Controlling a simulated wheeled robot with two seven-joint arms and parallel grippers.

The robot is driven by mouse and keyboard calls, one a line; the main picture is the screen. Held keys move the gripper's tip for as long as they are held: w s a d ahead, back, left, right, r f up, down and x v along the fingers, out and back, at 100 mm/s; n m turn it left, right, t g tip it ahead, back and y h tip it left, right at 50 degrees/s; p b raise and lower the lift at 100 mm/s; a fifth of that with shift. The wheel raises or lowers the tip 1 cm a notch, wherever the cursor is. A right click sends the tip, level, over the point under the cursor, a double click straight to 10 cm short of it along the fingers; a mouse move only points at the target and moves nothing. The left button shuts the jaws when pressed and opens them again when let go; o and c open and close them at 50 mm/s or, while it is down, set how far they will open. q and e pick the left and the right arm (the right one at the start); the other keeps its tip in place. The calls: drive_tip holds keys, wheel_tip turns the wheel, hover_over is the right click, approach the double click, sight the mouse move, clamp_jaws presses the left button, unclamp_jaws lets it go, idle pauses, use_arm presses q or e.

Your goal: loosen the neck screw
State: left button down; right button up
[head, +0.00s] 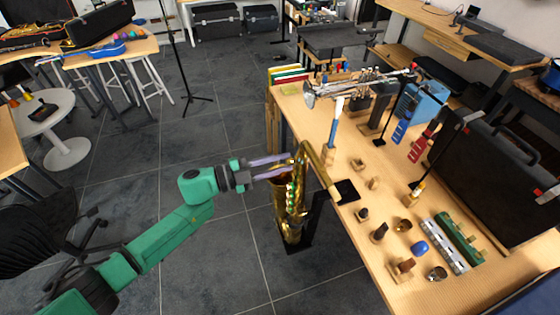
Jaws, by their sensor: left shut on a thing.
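A brass saxophone (287,213) stands upright on a dark stand (317,215) at the left edge of the wooden workbench. Its curved neck (315,163) reaches up and right over the bench edge, ending in a light mouthpiece end. My left gripper (290,165), on a green arm from the left, has its purple fingers at the top of the saxophone, where the neck joins the body. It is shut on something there. The neck screw is too small to make out and is hidden at the fingertips. My right gripper is out of view.
A black chair (45,235) stands left. The grey floor between is mostly clear.

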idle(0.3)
use_arm(q)
drive_tip(key=c, duration=0.7)
unclamp_jaws()
drive_tip(key=b+v, duration=0.4)
drive_tip(key=v, duration=1)
drive_tip(key=shift+a, duration=0.25)
